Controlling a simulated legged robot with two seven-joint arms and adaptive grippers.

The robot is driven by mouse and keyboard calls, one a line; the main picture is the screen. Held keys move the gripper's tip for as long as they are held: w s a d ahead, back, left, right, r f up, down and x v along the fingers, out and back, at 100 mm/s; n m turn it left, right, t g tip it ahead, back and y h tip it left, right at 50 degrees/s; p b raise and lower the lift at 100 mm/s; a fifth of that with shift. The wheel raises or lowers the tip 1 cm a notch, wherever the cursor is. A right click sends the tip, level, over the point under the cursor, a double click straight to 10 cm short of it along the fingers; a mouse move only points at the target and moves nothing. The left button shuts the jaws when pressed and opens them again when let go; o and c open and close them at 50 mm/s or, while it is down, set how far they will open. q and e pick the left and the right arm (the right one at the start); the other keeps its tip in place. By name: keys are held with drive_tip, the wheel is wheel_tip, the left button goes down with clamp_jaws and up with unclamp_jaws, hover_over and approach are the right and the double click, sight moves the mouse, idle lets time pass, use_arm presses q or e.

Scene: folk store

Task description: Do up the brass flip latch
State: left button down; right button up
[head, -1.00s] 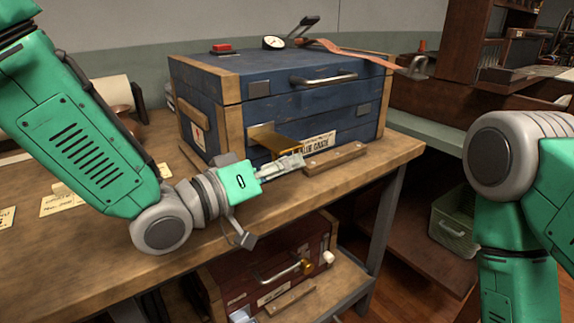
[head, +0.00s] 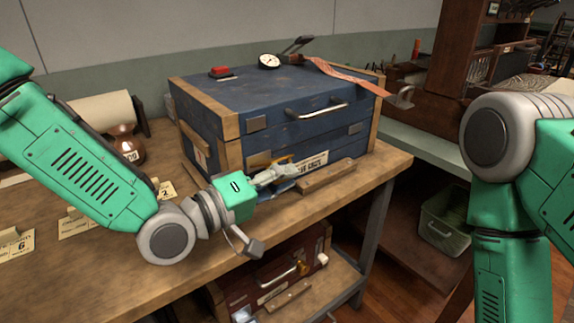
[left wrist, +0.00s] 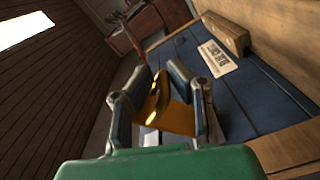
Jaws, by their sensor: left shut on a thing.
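The brass flip latch (head: 283,160) is on the lower front of the blue wooden case (head: 285,128), just left of a paper label. My left gripper (head: 282,174) is at the case front, with its fingers around the latch. In the left wrist view, the shiny brass plate (left wrist: 178,116) lies between the two fingers of my left gripper (left wrist: 170,95), and the blue case face (left wrist: 262,92) is to the right. The fingers hide part of the latch in the head view. My right arm shows at the right, but its gripper is out of view.
A wooden block (head: 327,177) lies on the bench (head: 130,222) before the case. A red box (head: 219,71), a gauge (head: 268,61) and an orange strap (head: 350,80) are on the lid. A dark red case (head: 270,262) is on the shelf below.

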sight(276, 159)
use_arm(q)
drive_tip(key=r+n+p, duration=0.1)
drive_tip(key=w+a+r+n+p, duration=0.1)
drive_tip(key=n+p, duration=0.1)
drive_tip(key=n, duration=0.1)
drive_tip(key=n+p, duration=0.1)
drive_tip(key=r, duration=0.1)
drive_tip(key=shift+w+a+r+n+p, duration=0.1)
drive_tip(key=shift+w+a+n+p, duration=0.2)
drive_tip(key=shift+n, duration=0.1)
drive_tip(key=n, duration=0.1)
drive_tip(key=r+n, duration=0.1)
drive_tip(key=shift+w+a+n+p, duration=0.3)
drive_tip(key=shift+w, duration=0.1)
drive_tip(key=shift+w+a+r+n, duration=0.25)
drive_tip(key=shift+w+r+n, duration=0.1)
drive_tip(key=shift+n, duration=0.4)
drive_tip(key=shift+w+a+r+n, duration=0.2)
drive_tip(key=shift+w+a+n, duration=0.1)
drive_tip(key=shift+n, duration=0.45)
drive_tip(key=c, duration=1.6)
unclamp_jaws()
drive_tip(key=shift+w, duration=0.1)
drive_tip(key=shift+c, duration=0.2)
drive_tip(key=shift+r, duration=0.15)
drive_tip(key=shift+r, duration=0.25)
